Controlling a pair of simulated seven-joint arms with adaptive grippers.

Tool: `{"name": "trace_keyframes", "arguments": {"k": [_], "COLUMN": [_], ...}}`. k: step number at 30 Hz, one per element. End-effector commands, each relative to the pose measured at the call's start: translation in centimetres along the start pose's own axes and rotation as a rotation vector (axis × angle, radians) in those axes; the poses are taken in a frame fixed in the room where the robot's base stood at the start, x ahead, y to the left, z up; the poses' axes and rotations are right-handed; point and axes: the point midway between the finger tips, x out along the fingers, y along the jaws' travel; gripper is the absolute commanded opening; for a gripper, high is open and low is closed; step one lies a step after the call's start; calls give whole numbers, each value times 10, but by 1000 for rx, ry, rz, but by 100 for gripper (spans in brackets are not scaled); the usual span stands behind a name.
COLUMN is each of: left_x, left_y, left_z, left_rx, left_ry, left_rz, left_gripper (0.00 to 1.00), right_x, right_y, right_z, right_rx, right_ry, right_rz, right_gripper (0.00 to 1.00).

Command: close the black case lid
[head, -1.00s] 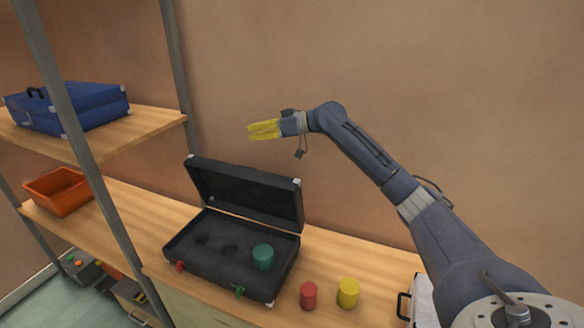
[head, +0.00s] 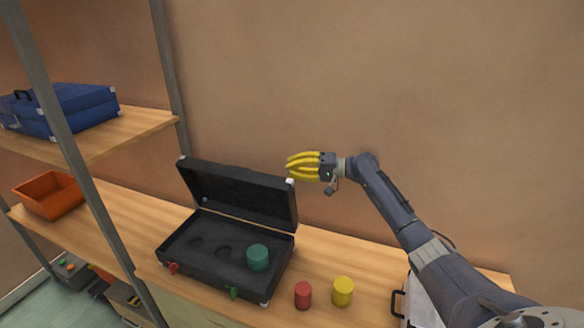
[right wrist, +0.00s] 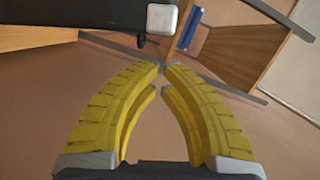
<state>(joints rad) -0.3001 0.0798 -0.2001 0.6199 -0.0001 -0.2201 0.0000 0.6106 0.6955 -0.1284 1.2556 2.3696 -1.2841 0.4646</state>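The black case (head: 203,268) stands open on the wooden shelf in the head view. Its lid (head: 238,193) is raised and leans back a little. A green cylinder (head: 257,258) sits in the case, beside two empty round recesses. My right gripper (head: 289,166), with yellow fingers, is in the air just beyond the lid's upper right corner. It looks empty, and the right wrist view (right wrist: 162,67) shows its fingertips almost meeting. The lid's dark edge (right wrist: 70,12) and pale corner piece (right wrist: 162,18) show at the top of that view. My left gripper is not in view.
A red cylinder (head: 303,295) and a yellow cylinder (head: 343,291) stand right of the case. A pale case (head: 421,302) lies farther right. An orange bin (head: 48,196) and a blue case (head: 62,110) are on the left. A shelf post (head: 100,207) rises left of the case.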

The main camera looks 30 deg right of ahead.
Motion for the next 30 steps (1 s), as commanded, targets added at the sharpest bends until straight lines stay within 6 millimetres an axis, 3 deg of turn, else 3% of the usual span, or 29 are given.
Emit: {"name": "trace_keyframes", "arguments": {"k": [6, 13, 21, 30], "left_x": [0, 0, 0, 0], "left_y": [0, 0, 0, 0], "left_z": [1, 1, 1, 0], "left_rx": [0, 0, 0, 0], "left_ry": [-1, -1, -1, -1], "left_rz": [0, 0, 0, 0], "left_gripper": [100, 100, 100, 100], "right_x": [35, 62, 74, 75], "right_y": [0, 0, 0, 0], "right_z": [0, 0, 0, 0], "right_rx": [-1, -1, -2, -3], "right_ry": [-1, -1, 1, 0], "right_rz": [-1, 0, 1, 2], "right_gripper": [0, 0, 0, 0]}}
